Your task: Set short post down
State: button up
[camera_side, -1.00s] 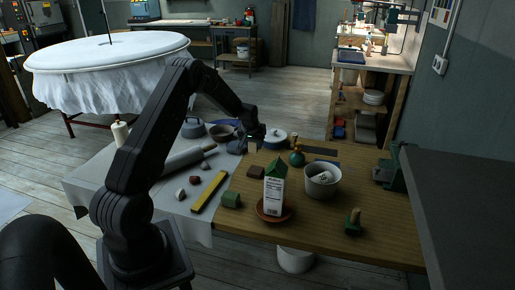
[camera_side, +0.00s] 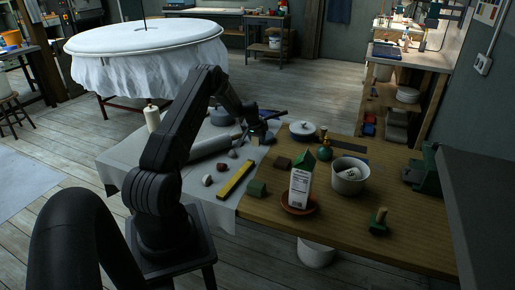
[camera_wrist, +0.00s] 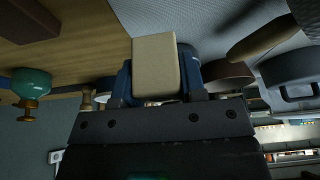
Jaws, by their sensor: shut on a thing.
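The short post (camera_wrist: 155,68) is a pale beige block with rounded edges. In the wrist view it sits between the two blue fingers of my gripper (camera_wrist: 158,85), which are shut on it. In the side view my gripper (camera_side: 262,137) is over the far part of the table, near where the grey cloth (camera_side: 135,160) meets the bare wood (camera_side: 335,215). The post is small and dark there, mostly hidden by the gripper. I cannot tell whether it touches the surface.
A rolling pin (camera_side: 208,145) and yellow bar (camera_side: 236,179) lie left.

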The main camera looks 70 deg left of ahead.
aim_at(257, 152)
jog(key=shift+f, duration=2.15)
jog(key=o, duration=1)
jog(key=shift+f, duration=0.15)
